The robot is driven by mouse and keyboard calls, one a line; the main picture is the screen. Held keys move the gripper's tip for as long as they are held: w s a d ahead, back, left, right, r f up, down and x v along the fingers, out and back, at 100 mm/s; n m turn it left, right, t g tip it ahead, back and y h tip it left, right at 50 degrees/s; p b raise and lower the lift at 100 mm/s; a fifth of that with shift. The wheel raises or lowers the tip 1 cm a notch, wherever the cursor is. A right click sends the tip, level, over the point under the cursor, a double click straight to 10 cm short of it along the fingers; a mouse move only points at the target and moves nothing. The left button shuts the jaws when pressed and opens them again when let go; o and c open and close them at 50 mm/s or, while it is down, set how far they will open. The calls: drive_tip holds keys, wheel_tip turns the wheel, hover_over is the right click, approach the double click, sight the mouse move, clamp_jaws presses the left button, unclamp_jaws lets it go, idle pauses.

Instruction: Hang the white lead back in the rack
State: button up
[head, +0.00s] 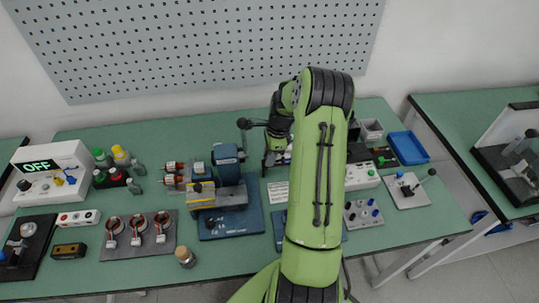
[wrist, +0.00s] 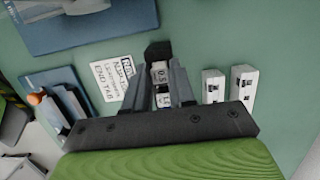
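My gripper (wrist: 161,68) points down at the green bench in the wrist view, its two fingers apart. A small block (wrist: 160,74) with a dark top and a white, numbered face stands between them; I cannot tell whether the fingers press on it. In the head view my gripper (head: 275,157) is over the middle of the bench, partly hidden by my arm. I cannot make out a white lead or its rack in either view; my arm covers part of the bench.
Two white blocks (wrist: 228,86) stand right of my gripper. A printed card (wrist: 112,76) lies to its left. In the head view, a blue-based machine (head: 228,190) stands left of my arm, and a blue tray (head: 408,148) lies at right. Bare bench shows near the front edge.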

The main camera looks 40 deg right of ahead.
drive_tip(key=o, duration=0.4)
drive_tip(key=shift+c, duration=0.2)
drive_tip(key=shift+r, duration=0.1)
wheel_tip(320, 180, up, 15)
drive_tip(key=s+d+p, duration=0.1)
drive_tip(key=d+p, duration=0.1)
drive_tip(key=shift+s+d+r, duration=0.15)
drive_tip(key=shift+s+d, duration=0.2)
